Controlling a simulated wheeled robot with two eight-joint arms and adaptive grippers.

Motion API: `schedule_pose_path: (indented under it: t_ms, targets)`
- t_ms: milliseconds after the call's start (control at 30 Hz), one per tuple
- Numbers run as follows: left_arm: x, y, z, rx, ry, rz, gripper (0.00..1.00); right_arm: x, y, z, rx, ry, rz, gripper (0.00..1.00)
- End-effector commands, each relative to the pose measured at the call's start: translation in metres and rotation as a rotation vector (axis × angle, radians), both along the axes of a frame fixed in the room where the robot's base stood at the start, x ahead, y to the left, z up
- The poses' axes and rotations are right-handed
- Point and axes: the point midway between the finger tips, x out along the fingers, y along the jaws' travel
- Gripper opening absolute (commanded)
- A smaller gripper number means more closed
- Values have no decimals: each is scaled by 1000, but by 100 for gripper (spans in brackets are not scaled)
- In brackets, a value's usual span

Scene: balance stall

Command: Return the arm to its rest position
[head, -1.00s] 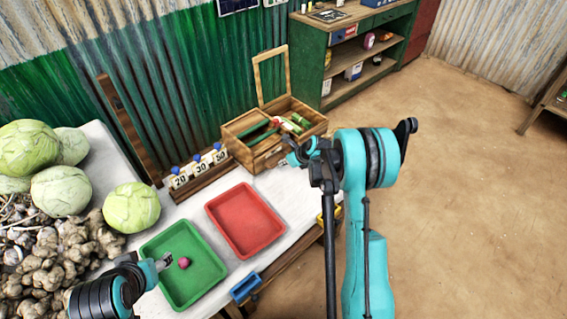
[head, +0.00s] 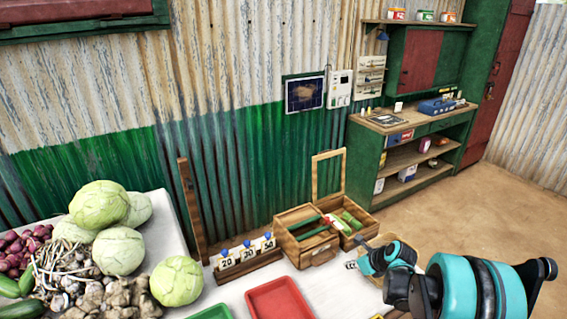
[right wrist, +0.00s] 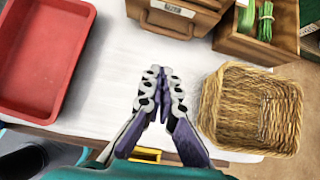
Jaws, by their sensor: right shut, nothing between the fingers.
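My right gripper (head: 352,265) is in the lower right of the head view, beside the wooden box on the white table. In the right wrist view its fingers (right wrist: 162,78) are closed together with nothing between them, above the white tabletop (right wrist: 112,80). They point to the gap between a red tray and a wicker basket, apart from both. My right arm (head: 470,290) comes in from the lower right. My left gripper is outside these views.
The red tray (right wrist: 42,50) is left of the fingers and the wicker basket (right wrist: 250,105) is right. The open wooden box (head: 305,243) stands behind. Number cards (head: 247,254), cabbages (head: 118,250) and a green tray (head: 212,313) are further left. Open floor (head: 470,215) lies at right.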

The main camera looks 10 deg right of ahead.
Motion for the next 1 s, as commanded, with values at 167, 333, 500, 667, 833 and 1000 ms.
schedule_pose_path:
  t_ms: [167, 333, 500, 667, 833, 1000]
  targets:
    - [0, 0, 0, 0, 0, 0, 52, -23, 27, 38, -197, -51, 229, 0]
    - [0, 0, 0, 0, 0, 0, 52, -70, 63, 87, -524, -131, 622, 0]
    - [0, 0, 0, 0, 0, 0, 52, -126, 94, 120, -854, -207, 1042, 0]
    - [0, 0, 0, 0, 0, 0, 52, -183, 114, 136, -1155, -270, 1446, 0]
    - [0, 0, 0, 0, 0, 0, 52, -235, 126, 138, -1437, -319, 1846, 0]
    - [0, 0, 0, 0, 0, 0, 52, -264, 130, 133, -1613, -342, 2106, 0]
